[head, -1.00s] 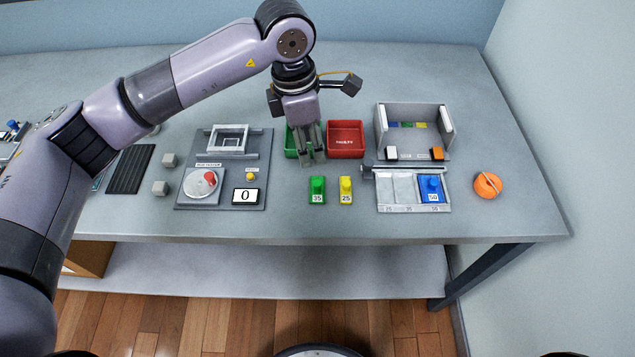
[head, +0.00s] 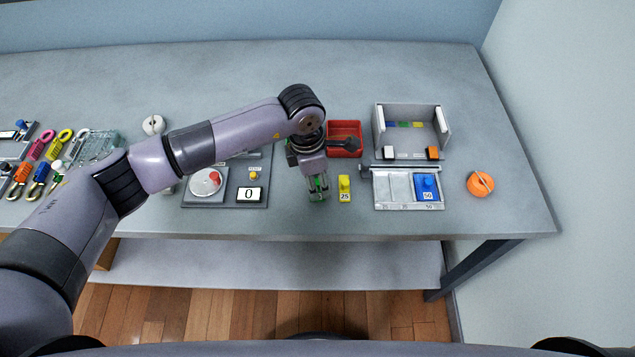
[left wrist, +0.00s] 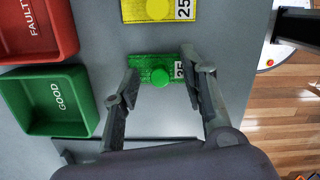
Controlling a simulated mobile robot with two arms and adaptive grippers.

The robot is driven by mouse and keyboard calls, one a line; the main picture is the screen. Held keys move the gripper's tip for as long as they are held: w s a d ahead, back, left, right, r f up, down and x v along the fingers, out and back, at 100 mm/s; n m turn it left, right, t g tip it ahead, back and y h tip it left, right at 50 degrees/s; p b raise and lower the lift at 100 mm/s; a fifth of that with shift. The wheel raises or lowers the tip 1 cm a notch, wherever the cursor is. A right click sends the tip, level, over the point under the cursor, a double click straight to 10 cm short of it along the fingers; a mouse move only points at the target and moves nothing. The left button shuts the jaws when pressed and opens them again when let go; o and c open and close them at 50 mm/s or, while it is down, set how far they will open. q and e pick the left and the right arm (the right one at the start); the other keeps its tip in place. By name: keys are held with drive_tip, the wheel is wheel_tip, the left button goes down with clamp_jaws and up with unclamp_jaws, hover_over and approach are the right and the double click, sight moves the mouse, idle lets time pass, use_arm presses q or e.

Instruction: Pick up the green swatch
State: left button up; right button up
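The green swatch (left wrist: 147,68) lies on the grey table and has a round green knob and a white number label. In the left wrist view it sits between the spread fingers of my left gripper (left wrist: 160,76), which is open. In the head view the left gripper (head: 318,193) points down over the green swatch (head: 322,183), which is mostly hidden behind the fingers. I cannot tell whether the fingers touch it. My right gripper is not in view.
A yellow swatch (head: 344,188) marked 25 lies just right of the green one. A red FAULTY bin (head: 345,133) and a green GOOD bin (left wrist: 58,101) stand behind. A tray (head: 399,187) with a blue swatch (head: 426,186) is further right, beside an orange round object (head: 480,184).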

use_arm(q)
drive_tip(key=shift+c, duration=0.3)
clamp_jaws()
idle(0.3)
